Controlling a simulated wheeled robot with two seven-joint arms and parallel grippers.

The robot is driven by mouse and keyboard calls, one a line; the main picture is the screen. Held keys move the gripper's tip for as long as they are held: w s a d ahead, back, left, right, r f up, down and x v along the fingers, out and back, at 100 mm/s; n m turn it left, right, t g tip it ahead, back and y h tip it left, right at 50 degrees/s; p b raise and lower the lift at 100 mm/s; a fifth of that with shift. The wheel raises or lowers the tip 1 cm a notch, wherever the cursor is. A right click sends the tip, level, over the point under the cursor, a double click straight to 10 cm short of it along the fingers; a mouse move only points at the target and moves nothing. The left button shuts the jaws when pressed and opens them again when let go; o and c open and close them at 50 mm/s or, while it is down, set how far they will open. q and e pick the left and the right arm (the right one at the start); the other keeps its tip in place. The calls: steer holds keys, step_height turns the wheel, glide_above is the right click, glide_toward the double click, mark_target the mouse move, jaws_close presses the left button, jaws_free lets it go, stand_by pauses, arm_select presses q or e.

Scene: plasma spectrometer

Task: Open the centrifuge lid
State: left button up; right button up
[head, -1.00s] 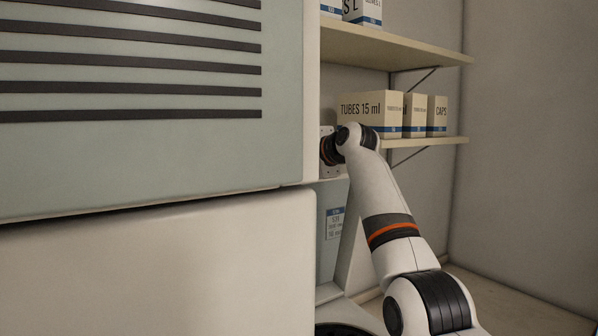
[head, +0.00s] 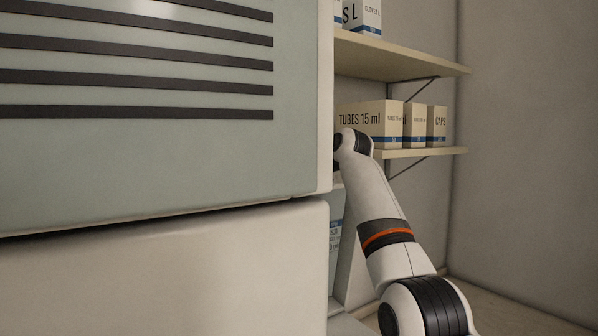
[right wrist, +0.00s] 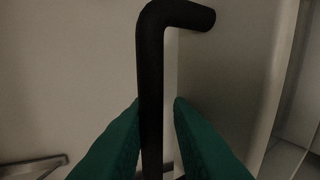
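In the right wrist view, my right gripper (right wrist: 157,103) has its two green fingers on either side of a black bar handle (right wrist: 151,70). A gap shows between the bar and the right finger; the left finger is at or very near the bar. The handle stands off a pale panel (right wrist: 225,75). In the head view, my right gripper is hidden behind the large cabinet. Below my right arm, a slanted pale panel (head: 349,255) shows beside a label (head: 336,236); I cannot tell whether it is the centrifuge lid. My left gripper is out of view.
A large pale cabinet (head: 150,165) with dark slats fills the left of the head view. Shelves (head: 420,153) behind my right arm hold a tubes box (head: 368,122) and a caps box (head: 437,125). A bare wall is at right.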

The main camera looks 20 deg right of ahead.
steer(key=shift+s, duration=0.1)
steer(key=shift+s+d+r+b, duration=0.1)
steer(key=shift+s+b, duration=0.1)
steer(key=shift+b, duration=0.15)
steer(key=b+v, duration=0.6)
steer(key=v, duration=0.5)
steer(key=shift+r, duration=0.15)
steer(key=shift+s, duration=0.15)
